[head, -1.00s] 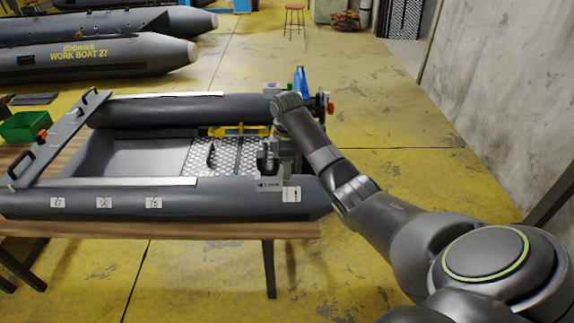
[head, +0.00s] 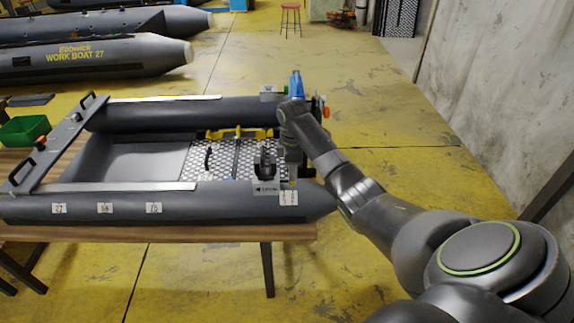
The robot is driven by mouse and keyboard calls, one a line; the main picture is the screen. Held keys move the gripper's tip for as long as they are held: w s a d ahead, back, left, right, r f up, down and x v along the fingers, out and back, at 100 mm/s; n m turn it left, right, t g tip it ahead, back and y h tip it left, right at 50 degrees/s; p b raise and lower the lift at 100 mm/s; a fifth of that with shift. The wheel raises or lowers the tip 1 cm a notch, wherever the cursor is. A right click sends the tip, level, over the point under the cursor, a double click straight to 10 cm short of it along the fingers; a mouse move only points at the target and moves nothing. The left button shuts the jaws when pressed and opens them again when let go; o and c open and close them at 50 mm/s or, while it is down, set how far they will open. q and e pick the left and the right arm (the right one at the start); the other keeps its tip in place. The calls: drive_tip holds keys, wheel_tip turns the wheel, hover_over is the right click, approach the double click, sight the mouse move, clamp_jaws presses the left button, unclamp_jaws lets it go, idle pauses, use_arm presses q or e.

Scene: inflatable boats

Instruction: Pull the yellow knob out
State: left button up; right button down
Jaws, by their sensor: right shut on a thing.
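My right gripper (head: 292,165) points down at the right end of the near tube of the grey inflatable boat (head: 110,207), beside a dark bracket fitting (head: 266,172). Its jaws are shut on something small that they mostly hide. A small yellowish patch, apparently the yellow knob (head: 292,183), shows just under the fingertips. I cannot make out its exact shape or how far out it sits. My left gripper is not in view.
The boat lies on a wooden table (head: 180,233). A blue upright part (head: 296,85) and a red knob (head: 326,112) stand behind my right wrist. A green bin (head: 24,130) is at the left. The floor right of the table is clear up to a wall (head: 510,90).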

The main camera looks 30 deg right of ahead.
drive_tip(key=c, duration=1.3)
unclamp_jaws()
drive_tip(key=shift+w+r, duration=0.1)
drive_tip(key=shift+r, duration=0.45)
wheel_tip(320, 180, up, 16)
drive_tip(key=p, duration=0.9)
drive_tip(key=shift+r, duration=0.15)
